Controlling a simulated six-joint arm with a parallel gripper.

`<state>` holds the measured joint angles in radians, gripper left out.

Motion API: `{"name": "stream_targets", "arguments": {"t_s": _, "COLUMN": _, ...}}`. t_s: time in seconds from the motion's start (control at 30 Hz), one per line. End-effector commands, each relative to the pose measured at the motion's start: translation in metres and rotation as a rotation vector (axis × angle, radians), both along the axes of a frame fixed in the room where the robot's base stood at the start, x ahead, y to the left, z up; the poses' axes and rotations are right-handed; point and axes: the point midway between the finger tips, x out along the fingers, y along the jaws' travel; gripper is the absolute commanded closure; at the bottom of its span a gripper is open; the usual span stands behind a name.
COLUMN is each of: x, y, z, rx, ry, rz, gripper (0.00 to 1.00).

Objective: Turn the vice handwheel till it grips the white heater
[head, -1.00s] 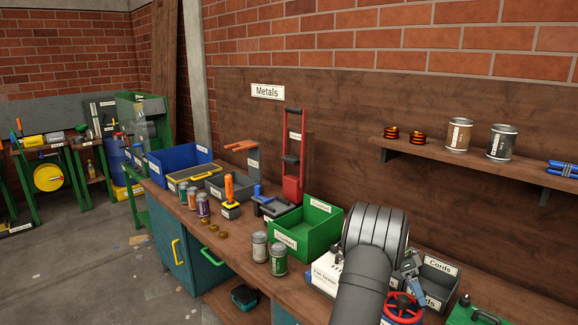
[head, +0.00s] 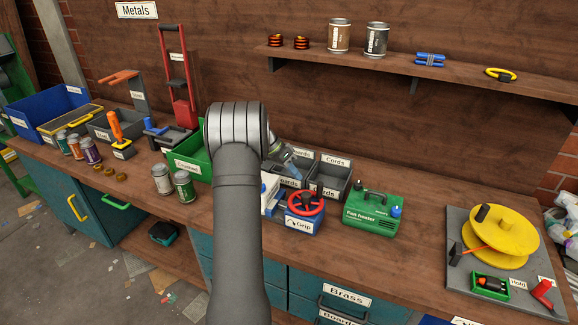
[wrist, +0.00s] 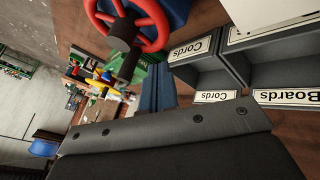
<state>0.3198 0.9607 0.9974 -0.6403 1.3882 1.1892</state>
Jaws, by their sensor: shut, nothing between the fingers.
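The vice (head: 303,225) has a blue body with a "Grip" label and a red handwheel (head: 305,202) on top. My gripper (head: 293,170) is shut and empty. It hangs above the bench just behind the handwheel, by the grey bins, apart from the wheel. My arm partly covers it.
Grey bins (head: 345,177) marked Cords and Boards stand behind the vice. A green fan heater (head: 374,212) is to its right, and a yellow reel (head: 500,237) lies farther right. A green crate (head: 188,160) and tins (head: 184,186) stand left of my arm. A shelf (head: 420,76) runs above.

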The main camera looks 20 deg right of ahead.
Motion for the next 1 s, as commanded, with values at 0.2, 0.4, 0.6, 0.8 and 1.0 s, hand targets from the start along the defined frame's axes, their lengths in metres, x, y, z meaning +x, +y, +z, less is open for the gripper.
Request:
{"name": "stream_targets", "arguments": {"t_s": 0.2, "x": -0.017, "y": -0.024, "z": -0.034, "rx": -0.001, "ry": 0.0, "rz": -0.002, "gripper": 1.0}}
{"name": "stream_targets", "arguments": {"t_s": 0.4, "x": -0.042, "y": -0.032, "z": -0.033, "rx": 0.001, "ry": 0.001, "rz": -0.003, "gripper": 1.0}}
{"name": "stream_targets", "arguments": {"t_s": 0.6, "x": -0.05, "y": -0.035, "z": -0.033, "rx": 0.001, "ry": 0.0, "rz": 0.0, "gripper": 1.0}}
{"name": "stream_targets", "arguments": {"t_s": 0.8, "x": -0.05, "y": -0.035, "z": -0.033, "rx": 0.0, "ry": -0.001, "rz": -0.001, "gripper": 1.0}}
{"name": "stream_targets", "arguments": {"t_s": 1.0, "x": -0.05, "y": -0.035, "z": -0.032, "rx": 0.0, "ry": 0.0, "rz": -0.002, "gripper": 1.0}}
